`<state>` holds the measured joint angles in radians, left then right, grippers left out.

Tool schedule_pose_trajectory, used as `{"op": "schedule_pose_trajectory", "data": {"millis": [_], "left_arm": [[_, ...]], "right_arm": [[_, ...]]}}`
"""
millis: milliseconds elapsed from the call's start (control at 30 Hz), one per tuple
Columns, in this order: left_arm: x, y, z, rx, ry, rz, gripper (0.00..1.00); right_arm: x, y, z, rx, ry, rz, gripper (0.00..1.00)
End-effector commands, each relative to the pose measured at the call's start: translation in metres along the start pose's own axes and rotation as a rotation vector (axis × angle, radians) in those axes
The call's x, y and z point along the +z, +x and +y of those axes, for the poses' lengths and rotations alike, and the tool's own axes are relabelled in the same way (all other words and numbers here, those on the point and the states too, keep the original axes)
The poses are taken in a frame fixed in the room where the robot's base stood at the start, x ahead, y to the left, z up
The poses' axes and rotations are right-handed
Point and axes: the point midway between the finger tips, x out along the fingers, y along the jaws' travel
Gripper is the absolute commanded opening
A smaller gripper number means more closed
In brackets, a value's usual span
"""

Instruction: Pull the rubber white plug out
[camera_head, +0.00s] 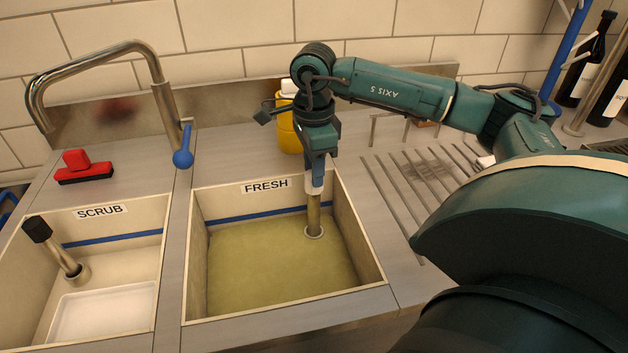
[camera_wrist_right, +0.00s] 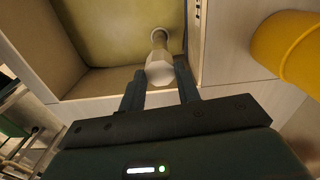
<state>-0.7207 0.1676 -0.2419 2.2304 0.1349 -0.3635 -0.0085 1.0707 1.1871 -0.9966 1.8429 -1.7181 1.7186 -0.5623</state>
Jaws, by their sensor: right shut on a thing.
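The rubber white plug has a white, faceted top (camera_wrist_right: 160,72) and a long metal stem (camera_head: 313,214). It stands about upright in the FRESH basin (camera_head: 362,240), its foot at the round drain ring (camera_head: 314,233) under greenish-yellow liquid. My right gripper (camera_head: 316,183) points down over it and is shut on its top. In the right wrist view the two dark fingers (camera_wrist_right: 160,82) lie on either side of the white top. In the head view the fingers partly hide the top. My left gripper is in neither view.
The SCRUB basin (camera_head: 158,200) at left holds a black-topped plug (camera_head: 55,248) and a white tray (camera_head: 100,318). A tap (camera_head: 165,100) with a blue lever stands between the basins. Behind are a red brush (camera_head: 83,168) and a yellow bottle (camera_head: 288,130). Drain ribs (camera_head: 400,195) lie right.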

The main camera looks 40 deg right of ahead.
Motion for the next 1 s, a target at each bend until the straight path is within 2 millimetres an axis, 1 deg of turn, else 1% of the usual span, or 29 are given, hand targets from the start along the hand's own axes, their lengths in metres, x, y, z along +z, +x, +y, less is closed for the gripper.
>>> {"op": "schedule_pose_trajectory", "data": {"millis": [167,800,1000], "left_arm": [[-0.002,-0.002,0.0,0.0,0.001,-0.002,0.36],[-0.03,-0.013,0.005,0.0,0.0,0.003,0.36],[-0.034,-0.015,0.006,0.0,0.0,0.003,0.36]], "right_arm": [[0.0,-0.004,0.0,0.0,0.0,0.0,0.0],[0.0,-0.043,0.0,0.0,0.0,-0.001,0.0],[0.0,-0.049,0.0,0.0,0.0,0.0,0.0]]}}
